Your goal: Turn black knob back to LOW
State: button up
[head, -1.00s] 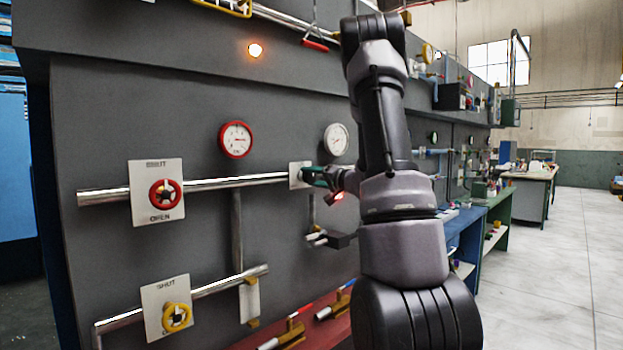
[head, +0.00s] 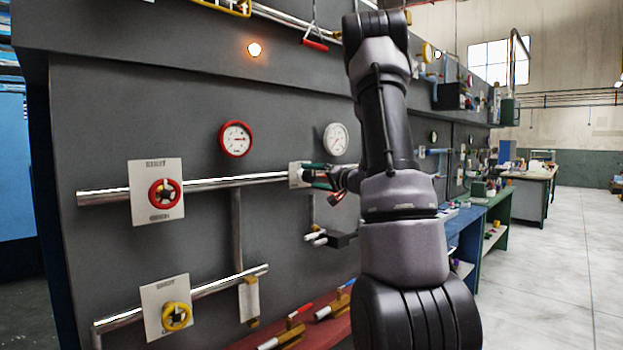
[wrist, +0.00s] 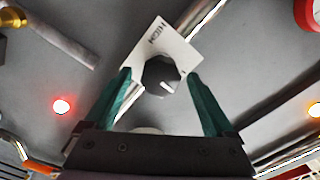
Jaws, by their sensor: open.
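The black knob (wrist: 160,72) sits on a white plate (wrist: 182,48) in the wrist view. The word HIGH is on the plate, above the knob in that picture. A short white mark on the knob's face points to the lower right there, away from HIGH. No LOW label can be read. My gripper (wrist: 160,76) is open, with one green finger on each side of the knob; contact cannot be told. In the head view my gripper (head: 322,175) is at the white plate (head: 298,174) on the grey panel, and the knob is mostly hidden.
Red (head: 165,193) and yellow (head: 176,316) valve wheels are at the left of the panel. A red-rimmed gauge (head: 235,138) and a white gauge (head: 335,139) are above the pipe. An orange lamp (head: 254,49) glows. The floor (head: 560,270) at right is clear.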

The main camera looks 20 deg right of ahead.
jog(key=v, duration=0.9)
jog(key=shift+s, duration=0.25)
jog(key=shift+d, duration=0.1)
